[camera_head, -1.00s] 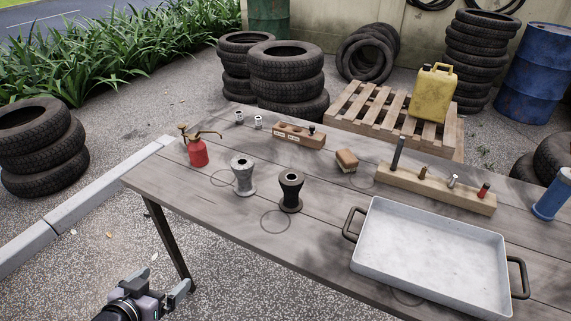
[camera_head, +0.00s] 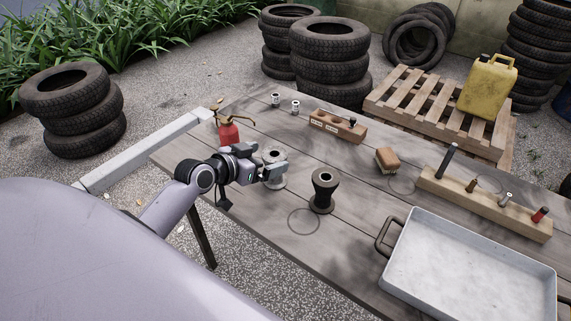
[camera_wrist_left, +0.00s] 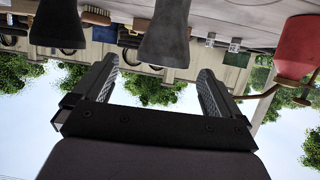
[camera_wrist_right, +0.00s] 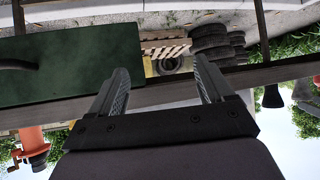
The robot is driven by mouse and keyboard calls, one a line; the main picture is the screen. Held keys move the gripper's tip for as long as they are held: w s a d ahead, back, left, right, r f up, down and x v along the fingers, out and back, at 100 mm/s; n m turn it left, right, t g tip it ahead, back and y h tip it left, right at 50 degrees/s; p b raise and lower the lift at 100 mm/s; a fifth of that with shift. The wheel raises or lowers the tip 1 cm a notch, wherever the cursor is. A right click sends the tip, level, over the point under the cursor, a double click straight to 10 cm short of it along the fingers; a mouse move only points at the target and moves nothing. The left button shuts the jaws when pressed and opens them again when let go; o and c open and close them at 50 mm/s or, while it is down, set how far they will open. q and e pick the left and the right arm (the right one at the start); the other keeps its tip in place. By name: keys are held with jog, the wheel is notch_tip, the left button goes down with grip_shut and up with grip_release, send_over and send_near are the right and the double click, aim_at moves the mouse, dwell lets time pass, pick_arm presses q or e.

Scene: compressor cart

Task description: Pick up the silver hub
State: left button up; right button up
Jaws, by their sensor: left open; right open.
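The silver hub (camera_head: 275,183) stands upright on the wooden table, partly hidden in the head view by my left gripper (camera_head: 270,167). The left gripper is open at the hub's left side. In the left wrist view, which is upside down, the hub (camera_wrist_left: 165,40) lies beyond and between the open fingers (camera_wrist_left: 158,78). No contact shows there. A similar dark hub (camera_head: 323,190) stands just to the right on the table; it also shows in the left wrist view (camera_wrist_left: 58,28). My right gripper (camera_wrist_right: 163,90) is open and empty, and out of the head view.
A red oil can (camera_head: 227,132) stands behind the left gripper. A metal tray (camera_head: 480,265) lies at the front right. Bare table lies in front of the dark hub.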

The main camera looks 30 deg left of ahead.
aim_at(278, 154)
pick_arm(q)
jog(key=shift+x, duration=3.3)
jog(key=shift+a+f, duration=0.2)
jog(key=c, duration=1)
jog(key=shift+r, duration=0.1)
jog(key=c, duration=0.4)
